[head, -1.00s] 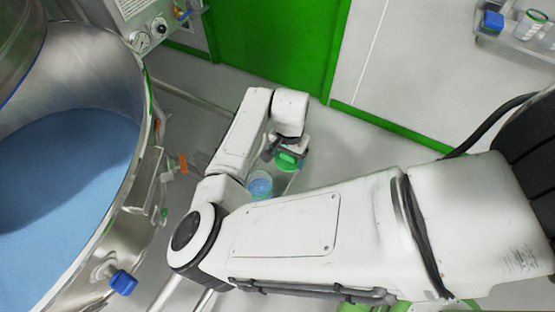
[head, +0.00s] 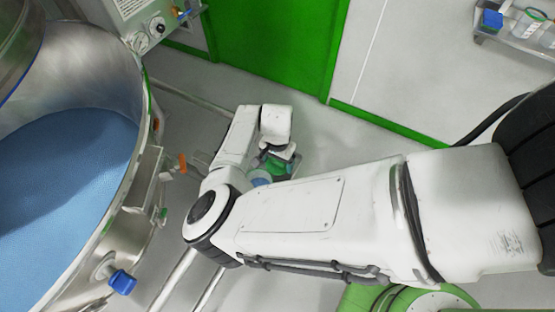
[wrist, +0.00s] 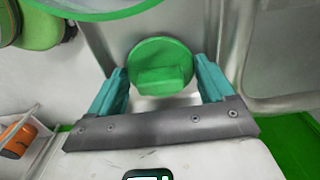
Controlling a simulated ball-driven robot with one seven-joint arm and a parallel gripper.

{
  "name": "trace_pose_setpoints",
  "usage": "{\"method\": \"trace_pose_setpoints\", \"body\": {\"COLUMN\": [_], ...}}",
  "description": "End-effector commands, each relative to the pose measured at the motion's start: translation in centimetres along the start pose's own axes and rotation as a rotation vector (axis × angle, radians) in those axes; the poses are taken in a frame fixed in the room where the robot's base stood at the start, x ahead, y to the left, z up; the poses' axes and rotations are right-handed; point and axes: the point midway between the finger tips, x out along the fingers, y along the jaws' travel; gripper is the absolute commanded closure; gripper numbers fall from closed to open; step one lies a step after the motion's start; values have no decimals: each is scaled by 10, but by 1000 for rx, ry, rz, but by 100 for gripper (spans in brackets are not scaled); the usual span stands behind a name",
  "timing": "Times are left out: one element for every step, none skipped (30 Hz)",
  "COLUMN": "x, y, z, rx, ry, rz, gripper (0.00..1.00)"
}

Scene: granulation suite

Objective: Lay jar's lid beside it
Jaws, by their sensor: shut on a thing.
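The green lid (wrist: 160,50) is between the two teal fingers of my gripper (wrist: 160,76) in the wrist view, and the gripper is shut on it. A grey metal surface lies behind the lid; I cannot tell whether they touch. In the head view my gripper (head: 280,152) hangs low beyond my forearm, with the green lid (head: 274,166) under it. The jar (head: 260,182), with bluish contents, shows just left of and below the lid, largely hidden by my arm. A large green-rimmed round edge, likely the jar's, crosses the top left of the wrist view.
A big steel bowl (head: 140,60) with blue powder fills the left, with a blue-knobbed fitting (head: 122,282) and an orange-handled valve (head: 182,162) beside it. A shelf with containers (head: 530,24) is at the top right. Open floor lies right of my gripper.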

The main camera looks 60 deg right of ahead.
Motion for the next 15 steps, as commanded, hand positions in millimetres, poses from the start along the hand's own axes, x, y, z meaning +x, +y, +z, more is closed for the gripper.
{"method": "trace_pose_setpoints", "body": {"x": [2,3,2,2,2,2,2,2,2,2,2,2,2,1,0], "y": [0,0,0,0,0,0,0,0,0,0,0,0,0,0,0], "z": [0,0,0,0,0,0,0,0,0,0,0,0,0,0,0], "rx": [-1,-1,-1,-1,-1,-1,-1,-1,-1,-1,-1,-1,0,0,0], "ry": [0,0,0,0,0,0,0,0,0,0,0,0,0,0,0], "rz": [1,1,1,1,0,0,0,0,0,0,0,0,0,0,0], "gripper": [47,47,15,12,9,6,3,0,0,0,0,0,0,0,0]}}
